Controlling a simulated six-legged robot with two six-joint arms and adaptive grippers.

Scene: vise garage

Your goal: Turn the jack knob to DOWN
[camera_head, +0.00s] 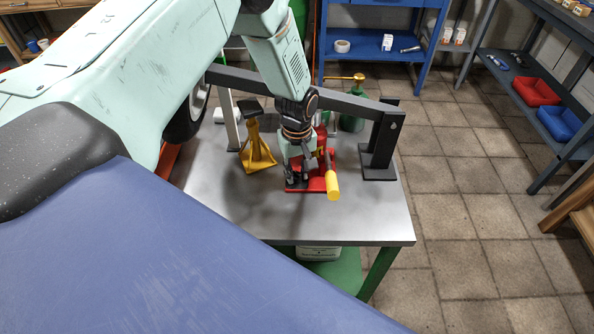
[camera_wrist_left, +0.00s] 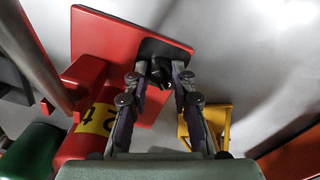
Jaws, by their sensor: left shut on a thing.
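The red jack (camera_head: 322,183) stands on the grey metal table (camera_head: 230,215), with a yellow-tipped handle (camera_head: 332,186) pointing toward me. My left gripper (camera_head: 297,183) reaches down from above to the left front part of the jack's base. In the left wrist view, its two fingers (camera_wrist_left: 161,78) are shut on the small black jack knob (camera_wrist_left: 153,48), at the end of the red base plate (camera_wrist_left: 115,38). The fingers hide much of the knob, and I cannot read its setting. A yellow label (camera_wrist_left: 97,118) marks the red cylinder. My right gripper is not in view.
A yellow jack stand (camera_head: 257,155) is close left of the jack. A dark beam (camera_head: 350,104) on a black post (camera_head: 381,145) runs behind my left wrist. A green oil can (camera_head: 352,120) stands behind. The table's front is clear.

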